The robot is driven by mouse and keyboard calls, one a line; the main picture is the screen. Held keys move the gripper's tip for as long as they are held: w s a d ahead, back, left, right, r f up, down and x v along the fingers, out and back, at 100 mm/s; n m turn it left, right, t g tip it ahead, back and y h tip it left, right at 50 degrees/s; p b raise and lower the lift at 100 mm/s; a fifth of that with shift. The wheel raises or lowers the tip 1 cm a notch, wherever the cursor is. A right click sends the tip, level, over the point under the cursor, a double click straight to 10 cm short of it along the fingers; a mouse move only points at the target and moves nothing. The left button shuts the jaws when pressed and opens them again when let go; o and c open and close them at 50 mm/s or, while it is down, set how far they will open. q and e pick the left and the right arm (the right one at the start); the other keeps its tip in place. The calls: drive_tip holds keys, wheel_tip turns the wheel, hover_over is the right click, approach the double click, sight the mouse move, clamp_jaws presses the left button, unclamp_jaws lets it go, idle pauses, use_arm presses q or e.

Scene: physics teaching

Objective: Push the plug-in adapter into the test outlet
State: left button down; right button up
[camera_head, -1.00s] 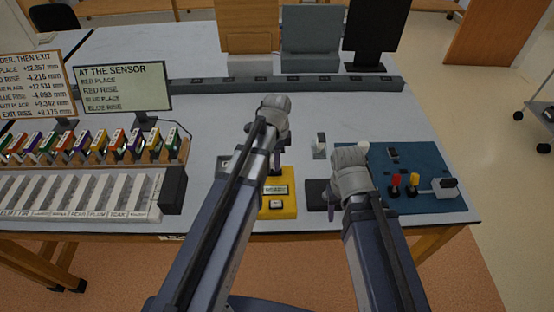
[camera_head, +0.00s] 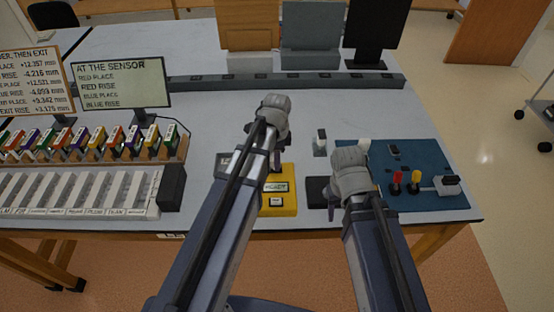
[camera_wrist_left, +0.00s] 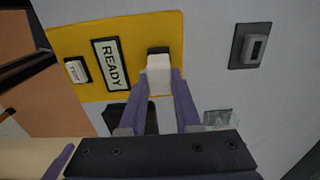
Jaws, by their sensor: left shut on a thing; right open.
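The yellow tester (camera_head: 288,204) stands near the table's front edge, with a lit READY display (camera_wrist_left: 111,64) and a button (camera_wrist_left: 76,70). Its black outlet (camera_wrist_left: 158,50) shows beyond the display in the left wrist view. The white adapter (camera_wrist_left: 159,80) is between the purple fingers of my left gripper (camera_wrist_left: 160,95), which is shut on it. The adapter's far end meets or overlaps the outlet; how deep it sits I cannot tell. My left gripper (camera_head: 274,158) is over the tester in the head view. My right gripper (camera_head: 332,208) is open beside a black block, its fingers partly hidden.
A blue board (camera_head: 430,160) with red and yellow levers lies at the right. A small black block (camera_head: 317,190) and a pale upright piece (camera_head: 320,142) stand near the tester. A coloured row (camera_head: 90,143) and white tray (camera_head: 80,195) are left. The table middle is clear.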

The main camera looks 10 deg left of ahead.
use_arm(q)
drive_tip(key=shift+f, duration=0.25)
drive_tip(key=c, duration=0.5)
unclamp_jaws()
drive_tip(key=shift+c, duration=0.2)
wheel_tip(320, 180, up, 8)
drive_tip(key=p, duration=0.7)
drive_tip(key=shift+p, duration=0.3)
drive_tip(key=shift+f, duration=0.15)
